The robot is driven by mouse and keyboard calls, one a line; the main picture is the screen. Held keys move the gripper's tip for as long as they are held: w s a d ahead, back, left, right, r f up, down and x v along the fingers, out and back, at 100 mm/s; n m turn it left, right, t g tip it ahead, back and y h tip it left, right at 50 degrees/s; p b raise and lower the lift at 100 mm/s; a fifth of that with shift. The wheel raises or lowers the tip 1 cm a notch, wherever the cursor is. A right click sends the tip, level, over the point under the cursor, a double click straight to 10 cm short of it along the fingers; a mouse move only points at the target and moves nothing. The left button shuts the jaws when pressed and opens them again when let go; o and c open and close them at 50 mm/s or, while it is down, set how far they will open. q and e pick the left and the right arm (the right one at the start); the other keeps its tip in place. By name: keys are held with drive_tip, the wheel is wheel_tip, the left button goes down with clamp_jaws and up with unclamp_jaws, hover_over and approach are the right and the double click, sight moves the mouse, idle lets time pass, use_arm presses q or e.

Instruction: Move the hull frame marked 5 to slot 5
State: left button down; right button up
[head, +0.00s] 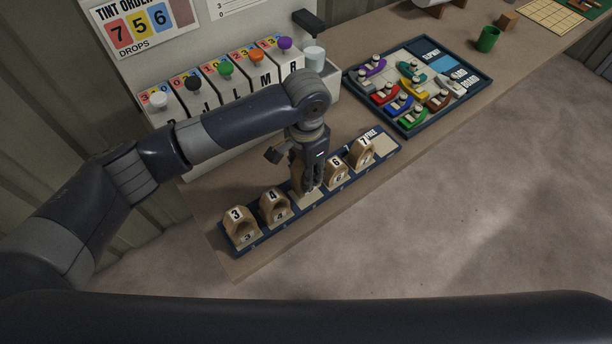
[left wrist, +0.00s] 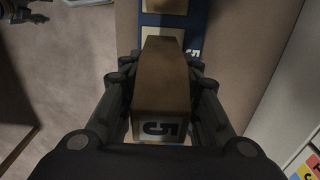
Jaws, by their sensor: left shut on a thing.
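My left gripper (head: 312,186) points down over the middle of the dark blue rack (head: 247,246). It is shut on the wooden hull frame marked 5 (left wrist: 162,85), whose number shows on its near end in the left wrist view. The gripper mostly hides this frame in the head view. Slot 5, with its pale pad (head: 307,201), lies under the gripper between frame 4 (head: 273,207) and frame 6 (head: 336,170). A rack label 5 (left wrist: 196,54) shows beside the held frame. I cannot tell whether the frame touches the pad.
Frame 3 (head: 239,228) and frame 7 (head: 363,153) also stand on the rack, with a FREE space (head: 384,146) at its right end. Behind are paint dispensers (head: 238,90) and a tray of colored boats (head: 376,112). The bench's front edge is close to the rack.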

use_arm(q)
wheel_tip(320, 180, down, 3)
drive_tip(key=shift+r+p, duration=0.1)
drive_tip(key=shift+p, duration=0.45)
drive_tip(key=shift+f, duration=0.35)
use_arm(e)
drive_tip(key=shift+s+a+r, duration=0.1)
drive_tip(key=shift+a+r, duration=0.4)
drive_tip(key=shift+r, duration=0.05)
use_arm(q)
drive_tip(key=shift+f, duration=0.15)
use_arm(e)
drive_tip(key=shift+d, duration=0.1)
use_arm(q)
drive_tip(key=c, duration=1.2)
unclamp_jaws()
use_arm(e)
drive_tip(key=shift+d, duration=0.25)
